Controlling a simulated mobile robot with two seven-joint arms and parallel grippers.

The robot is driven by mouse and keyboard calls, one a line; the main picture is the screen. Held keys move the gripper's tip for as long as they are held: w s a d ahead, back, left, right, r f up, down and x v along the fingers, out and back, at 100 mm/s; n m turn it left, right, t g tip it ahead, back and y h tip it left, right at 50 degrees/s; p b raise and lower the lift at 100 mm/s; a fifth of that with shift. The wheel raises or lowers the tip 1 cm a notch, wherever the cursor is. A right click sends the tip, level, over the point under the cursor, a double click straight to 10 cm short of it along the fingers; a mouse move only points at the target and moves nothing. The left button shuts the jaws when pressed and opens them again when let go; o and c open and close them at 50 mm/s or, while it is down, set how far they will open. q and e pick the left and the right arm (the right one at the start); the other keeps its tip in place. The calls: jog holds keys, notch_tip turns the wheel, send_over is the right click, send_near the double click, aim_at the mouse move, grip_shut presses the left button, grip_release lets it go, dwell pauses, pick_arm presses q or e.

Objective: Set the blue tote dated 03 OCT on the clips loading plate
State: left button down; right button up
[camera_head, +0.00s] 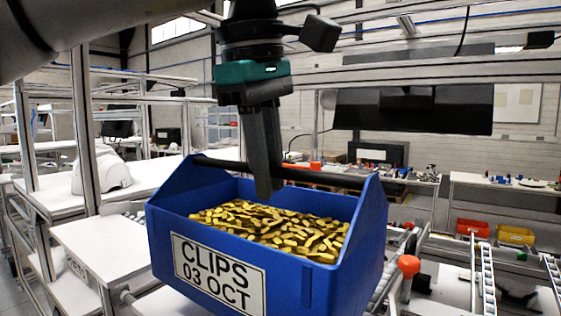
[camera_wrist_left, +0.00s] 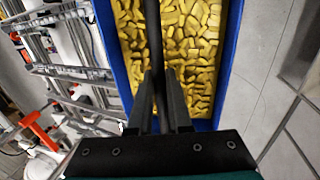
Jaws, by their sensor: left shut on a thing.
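The blue tote (camera_head: 340,245) has a white label reading CLIPS 03 OCT and is filled with small yellow-brown clips. It hangs roughly level in front of me, large in the head view. My left gripper (camera_head: 268,170) is shut on the tote's dark handle bar (camera_head: 325,178), near its middle. In the left wrist view, the gripper (camera_wrist_left: 160,95) straddles the bar above the clips, between the blue tote walls (camera_wrist_left: 232,45). A white plate (camera_head: 105,245) lies left of the tote, with front lettering too small to read; I cannot tell if it is the clips loading plate. My right gripper is out of view.
A white helmet shell (camera_head: 103,172) sits on a white surface at the left behind an upright post (camera_head: 84,130). A red-orange knob (camera_head: 408,265) stands close to the tote's right side. Red (camera_head: 472,228) and yellow (camera_head: 515,235) bins are farther right.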

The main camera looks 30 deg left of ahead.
pick_arm(q)
jog(key=shift+f+b, duration=1.65)
jog(key=shift+f, duration=0.85)
jog(key=shift+f+b, duration=0.3)
jog(key=shift+f, duration=0.2)
jog(key=c, duration=0.8)
grip_release()
jog(key=shift+o, duration=0.2)
jog(key=shift+s, duration=0.1)
jog(key=s+r+p, duration=0.3)
jog(key=r, duration=1.2)
jog(key=shift+a, duration=0.15)
